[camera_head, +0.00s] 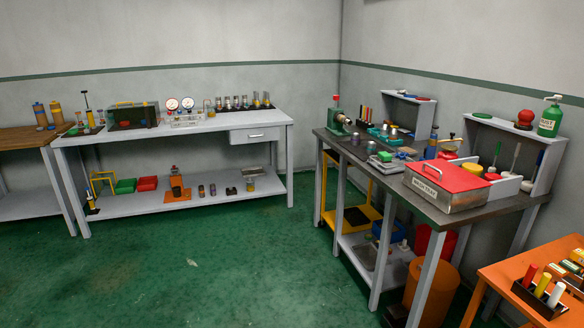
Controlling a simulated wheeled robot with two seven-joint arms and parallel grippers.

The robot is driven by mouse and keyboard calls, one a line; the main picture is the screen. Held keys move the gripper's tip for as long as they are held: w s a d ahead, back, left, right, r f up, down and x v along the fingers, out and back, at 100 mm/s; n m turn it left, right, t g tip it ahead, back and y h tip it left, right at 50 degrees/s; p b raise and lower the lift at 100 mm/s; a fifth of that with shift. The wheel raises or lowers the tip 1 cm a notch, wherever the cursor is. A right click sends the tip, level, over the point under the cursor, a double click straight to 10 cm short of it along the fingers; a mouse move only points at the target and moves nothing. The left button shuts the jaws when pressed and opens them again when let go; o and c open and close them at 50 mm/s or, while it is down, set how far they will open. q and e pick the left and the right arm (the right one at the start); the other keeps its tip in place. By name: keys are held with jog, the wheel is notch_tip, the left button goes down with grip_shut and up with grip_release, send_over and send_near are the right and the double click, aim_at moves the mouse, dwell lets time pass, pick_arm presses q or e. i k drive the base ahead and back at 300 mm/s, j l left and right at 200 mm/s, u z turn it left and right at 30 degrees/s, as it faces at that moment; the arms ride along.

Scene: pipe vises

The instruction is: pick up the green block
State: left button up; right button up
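No plain green block stands out clearly at this size. A small green piece (385,156) lies on the dark-topped workbench at the right, beside a grey device; I cannot tell if it is a block. A flat green item (482,115) lies on top of the bench's back shelf. Neither of my grippers is in view.
The dark-topped bench (350,153) is crowded, with a red-lidded metal box (447,185) at its front. A grey bench (215,124) stands along the back wall. An orange table (505,276) is at the lower right. The green floor (190,265) is open at the left and centre.

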aim_at(384, 157)
jog(key=i+z, duration=0.15)
jog(key=i, duration=0.4)
jog(key=i+j+z, duration=0.1)
jog(key=i, duration=0.45)
jog(key=i+j+z, duration=0.15)
jog(key=i, duration=0.35)
jog(key=i+j+z, duration=0.1)
jog(key=i+j, duration=0.15)
jog(key=i, duration=0.3)
